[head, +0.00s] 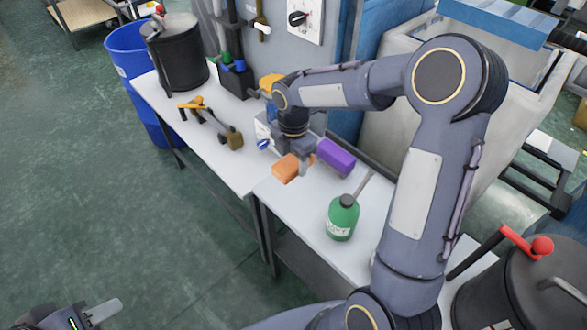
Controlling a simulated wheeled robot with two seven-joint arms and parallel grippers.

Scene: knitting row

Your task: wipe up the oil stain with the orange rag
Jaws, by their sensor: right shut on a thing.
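The orange rag (287,169) is a small block-like piece at the middle of the white tables, near the seam between them. My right gripper (300,162) reaches in from above and is shut on the rag. I cannot tell whether the rag touches the tabletop or is a little above it. No oil stain can be made out; the gripper, rag and arm cover part of the table. My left gripper (100,313) is at the bottom left corner, over the floor and away from the tables. It is cut by the frame edge, so its opening is unclear.
A purple block (336,157) lies just right of the rag. A green bottle (342,218) stands on the near table (290,208). A yellow-handled tool (212,119) and a black drum (178,55) are on the far table. A red-handled drum (520,285) stands at right.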

